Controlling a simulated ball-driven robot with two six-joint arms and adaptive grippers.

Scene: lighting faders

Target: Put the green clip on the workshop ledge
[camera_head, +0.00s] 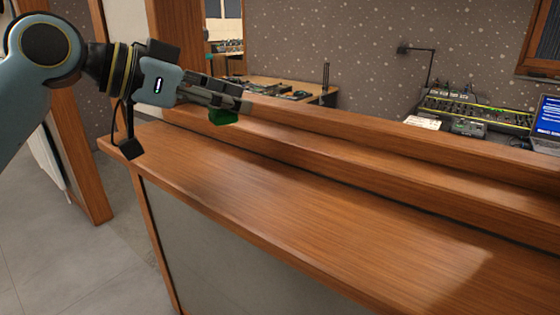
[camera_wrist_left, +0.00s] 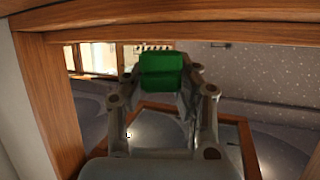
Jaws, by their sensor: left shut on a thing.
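The green clip (camera_head: 223,117) is at the fingertips of my left gripper (camera_head: 240,103) in the head view. The gripper is shut on it and holds it above the left part of the wooden ledge (camera_head: 290,190). In the left wrist view the green clip (camera_wrist_left: 161,71) sits between the two fingertips of the left gripper (camera_wrist_left: 162,80). The fingers hide part of the clip in the head view. My right gripper is in neither view.
The long wooden ledge has stepped boards along its back and looks bare. Behind it are a mixing console (camera_head: 475,110), a laptop (camera_head: 547,120), a desk lamp (camera_head: 420,60) and a table (camera_head: 290,85) with equipment. A wooden post (camera_head: 85,150) stands at left.

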